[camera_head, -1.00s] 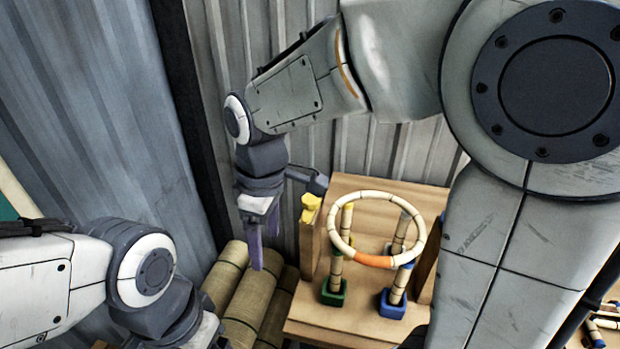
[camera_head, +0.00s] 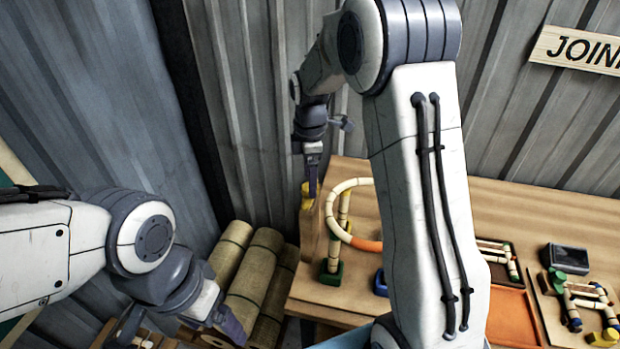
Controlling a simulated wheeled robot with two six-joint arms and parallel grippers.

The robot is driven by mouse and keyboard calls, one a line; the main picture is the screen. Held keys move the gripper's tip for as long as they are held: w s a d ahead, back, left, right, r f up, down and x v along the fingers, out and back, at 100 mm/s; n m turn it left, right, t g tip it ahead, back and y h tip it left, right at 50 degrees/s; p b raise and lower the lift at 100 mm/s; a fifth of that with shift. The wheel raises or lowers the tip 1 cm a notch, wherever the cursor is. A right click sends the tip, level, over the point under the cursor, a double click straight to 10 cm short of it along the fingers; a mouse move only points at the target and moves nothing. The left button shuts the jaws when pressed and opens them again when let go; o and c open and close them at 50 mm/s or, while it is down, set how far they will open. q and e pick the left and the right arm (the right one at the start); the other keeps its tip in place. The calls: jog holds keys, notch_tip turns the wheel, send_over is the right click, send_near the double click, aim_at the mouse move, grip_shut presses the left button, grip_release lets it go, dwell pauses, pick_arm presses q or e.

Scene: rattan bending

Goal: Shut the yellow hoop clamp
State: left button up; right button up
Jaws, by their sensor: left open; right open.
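The yellow hoop clamp (camera_head: 306,201) sits on top of a wooden upright at the table's left edge. My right gripper (camera_head: 312,185) points down with its purple fingers at the clamp and covers part of it. Whether they touch I cannot tell. The pale rattan hoop (camera_head: 333,205) with an orange section (camera_head: 366,245) rests on posts beside the clamp. My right arm hides the hoop's right part. A green post base (camera_head: 331,273) and a blue one (camera_head: 380,284) stand below it. My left gripper (camera_head: 228,325) is open at the lower left, away from the clamp.
Rattan rolls (camera_head: 262,255) stand left of the wooden table (camera_head: 520,205). On the table's right lie an orange tray (camera_head: 513,318), a dark box (camera_head: 567,259) and jointed rattan pieces (camera_head: 588,300). A corrugated wall stands close behind.

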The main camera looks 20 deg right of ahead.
jog(key=shift+f, duration=0.95)
grip_shut()
pick_arm(q)
jog(key=shift+r, duration=0.25)
pick_arm(e)
jog(key=shift+m, duration=0.3)
jog(key=m, duration=0.3)
jog(key=shift+m, duration=0.4)
jog(key=m, duration=1.3)
jog(key=shift+m, duration=0.4)
